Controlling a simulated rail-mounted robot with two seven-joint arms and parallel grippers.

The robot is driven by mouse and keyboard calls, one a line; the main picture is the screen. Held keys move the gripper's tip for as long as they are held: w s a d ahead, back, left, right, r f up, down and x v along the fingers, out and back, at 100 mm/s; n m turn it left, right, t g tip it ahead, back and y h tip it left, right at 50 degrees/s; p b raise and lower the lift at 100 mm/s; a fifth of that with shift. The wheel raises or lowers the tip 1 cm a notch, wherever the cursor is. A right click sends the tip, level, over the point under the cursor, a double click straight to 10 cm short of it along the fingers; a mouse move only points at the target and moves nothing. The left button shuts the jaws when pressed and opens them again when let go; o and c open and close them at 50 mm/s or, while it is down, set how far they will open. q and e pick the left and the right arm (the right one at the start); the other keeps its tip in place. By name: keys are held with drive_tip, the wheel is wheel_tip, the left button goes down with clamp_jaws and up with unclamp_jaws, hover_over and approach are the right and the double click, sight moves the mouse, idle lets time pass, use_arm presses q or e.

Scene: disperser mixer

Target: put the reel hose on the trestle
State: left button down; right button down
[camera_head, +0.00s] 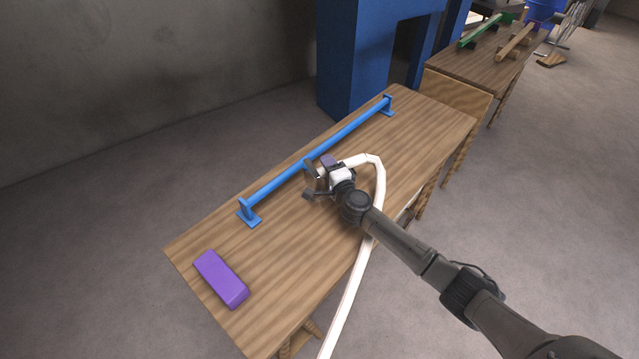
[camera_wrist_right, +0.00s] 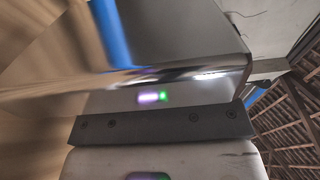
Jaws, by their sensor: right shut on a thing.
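The white reel hose (camera_head: 379,190) rises from the floor side past the table's front edge. It bends over in an arch, and its end is at my right gripper (camera_head: 313,181). The right gripper is shut on the hose, just in front of the middle of a blue bar (camera_head: 285,177). The bar stands on two feet on the wooden trestle table (camera_head: 424,118). I cannot tell whether the hose touches the bar. In the right wrist view a blue strip (camera_wrist_right: 111,32) shows beyond large shiny metal surfaces; the hose is not clear there. My left gripper is out of view.
A purple block (camera_head: 221,279) lies at the table's near left end. A big blue machine frame (camera_head: 355,62) stands behind the table. Another wooden table (camera_head: 478,66) with green and wooden pieces is at the back right. The tabletop right of the hose is clear.

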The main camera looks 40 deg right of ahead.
drive_tip(key=shift+w+a+f+b, duration=0.25)
drive_tip(key=shift+w+a+f, duration=0.2)
drive_tip(key=shift+a, duration=0.1)
drive_tip(key=shift+w+a+f+b, duration=0.3)
drive_tip(key=shift+w+a, duration=0.1)
drive_tip(key=shift+a, duration=0.15)
wheel_tip(320, 180, down, 4)
drive_tip(key=b, duration=0.3)
drive_tip(key=shift+f, duration=0.1)
drive_tip(key=c, duration=1.2)
unclamp_jaws()
drive_tip(key=shift+f, duration=0.15)
drive_tip(key=shift+c, duration=0.2)
drive_tip(key=o, duration=0.5)
drive_tip(key=shift+c, duration=0.2)
